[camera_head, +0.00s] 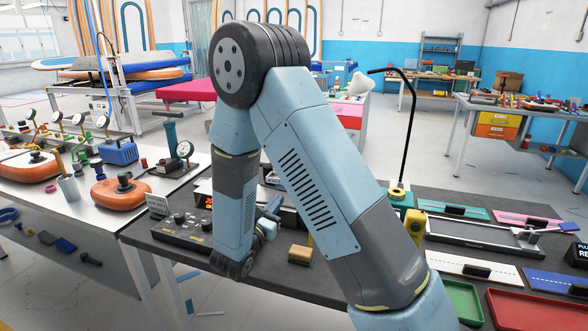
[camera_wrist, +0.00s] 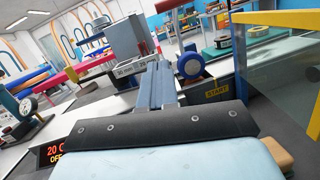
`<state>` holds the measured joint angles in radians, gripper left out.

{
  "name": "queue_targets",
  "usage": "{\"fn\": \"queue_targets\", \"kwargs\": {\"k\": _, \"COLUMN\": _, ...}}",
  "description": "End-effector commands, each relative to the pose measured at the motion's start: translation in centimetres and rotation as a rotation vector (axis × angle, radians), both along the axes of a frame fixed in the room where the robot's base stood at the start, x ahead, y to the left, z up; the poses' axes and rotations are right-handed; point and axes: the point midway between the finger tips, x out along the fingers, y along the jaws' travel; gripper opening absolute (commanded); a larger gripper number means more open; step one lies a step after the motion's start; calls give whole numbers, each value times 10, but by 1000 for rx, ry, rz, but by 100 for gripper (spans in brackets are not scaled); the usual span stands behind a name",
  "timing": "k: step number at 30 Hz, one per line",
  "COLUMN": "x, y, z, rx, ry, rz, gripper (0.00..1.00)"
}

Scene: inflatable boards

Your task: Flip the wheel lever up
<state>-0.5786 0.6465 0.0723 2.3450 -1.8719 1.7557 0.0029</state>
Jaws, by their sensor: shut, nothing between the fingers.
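In the wrist view, my gripper (camera_wrist: 158,66) points forward with its two blue-grey fingers side by side, shut and empty. A round blue wheel (camera_wrist: 190,66) with a pale hub stands just right of the fingers, with a small visible gap in the picture; depth is hard to judge. Any lever on the wheel cannot be told apart clearly. A yellow START label (camera_wrist: 217,92) lies right of it on the dark surface. In the head view, my arm covers most of the machine, and the wheel cannot be made out.
A red-lit display (camera_wrist: 60,150) is at lower left in the wrist view. A clear panel with a yellow top edge (camera_wrist: 277,18) rises close on the right. In the head view, a control box (camera_head: 183,229) and a tan block (camera_head: 300,254) sit on the dark table.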

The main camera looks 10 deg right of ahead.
Motion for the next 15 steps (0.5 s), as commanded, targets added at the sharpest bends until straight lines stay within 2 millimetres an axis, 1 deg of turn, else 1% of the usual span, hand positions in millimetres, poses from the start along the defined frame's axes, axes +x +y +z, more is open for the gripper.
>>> {"fn": "queue_targets", "kwargs": {"k": 10, "x": 1, "y": -1, "z": 0, "rx": 0, "ry": 0, "rz": 0, "gripper": 0}}
{"fn": "queue_targets", "kwargs": {"k": 15, "x": 12, "y": -9, "z": 3, "rx": 0, "ry": -1, "rz": -3, "gripper": 0}}
